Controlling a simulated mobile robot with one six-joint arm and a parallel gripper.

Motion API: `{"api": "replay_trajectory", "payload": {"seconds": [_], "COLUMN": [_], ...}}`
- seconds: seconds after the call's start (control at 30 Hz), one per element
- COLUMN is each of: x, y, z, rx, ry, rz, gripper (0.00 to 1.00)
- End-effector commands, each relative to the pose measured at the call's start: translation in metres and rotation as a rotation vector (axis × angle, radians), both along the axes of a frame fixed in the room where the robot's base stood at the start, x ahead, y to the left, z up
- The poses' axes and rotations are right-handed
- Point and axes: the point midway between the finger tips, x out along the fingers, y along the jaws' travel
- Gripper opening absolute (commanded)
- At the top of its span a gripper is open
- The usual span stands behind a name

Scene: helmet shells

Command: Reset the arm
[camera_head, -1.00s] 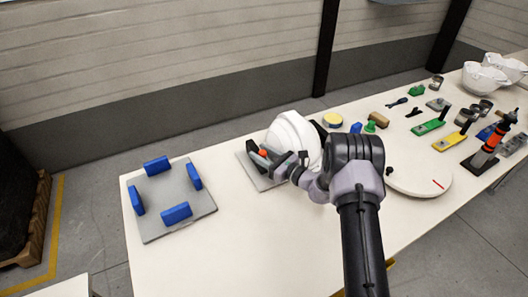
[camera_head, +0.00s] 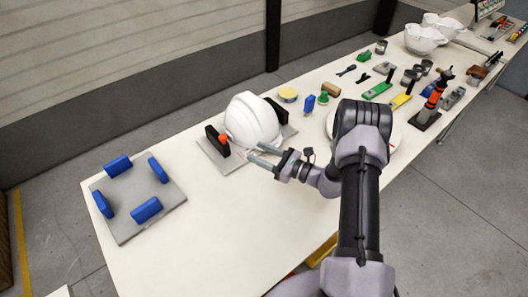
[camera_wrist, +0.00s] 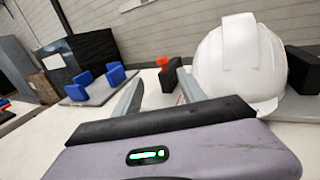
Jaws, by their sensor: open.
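The helmet shell (camera_wrist: 238,65) stands just beyond the right finger there. My arm reaches in from the lower right of the head view.
A grey plate with several blue blocks (camera_head: 146,209) lies at the table's left end. A white round disc (camera_head: 396,136) lies partly behind my arm. Tools, tins and more white shells (camera_head: 422,40) fill the table's far right. The front middle of the table (camera_head: 230,220) is clear.

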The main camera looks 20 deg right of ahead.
Motion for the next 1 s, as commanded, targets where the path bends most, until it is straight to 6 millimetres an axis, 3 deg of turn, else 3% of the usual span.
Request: {"api": "replay_trajectory", "payload": {"seconds": [0.2,0.57,0.63,0.67,0.77,0.8,0.9,1.0], "x": [-0.013,-0.013,-0.013,-0.013,-0.026,-0.042,-0.100,-0.166], "y": [-0.011,-0.011,-0.005,0.001,0.046,0.072,0.125,0.152], "z": [0.000,0.000,0.007,0.016,0.073,0.102,0.157,0.191], "rx": [0.001,0.000,-0.015,-0.034,-0.172,-0.265,-0.535,-0.844], "ry": [0.000,0.000,-0.006,-0.014,-0.058,-0.083,-0.150,-0.231], "rz": [-0.001,0.000,0.025,0.053,0.252,0.367,0.639,0.851], "gripper": [0.48,0.48,0.48,0.48,0.48,0.48,0.48,0.48]}}
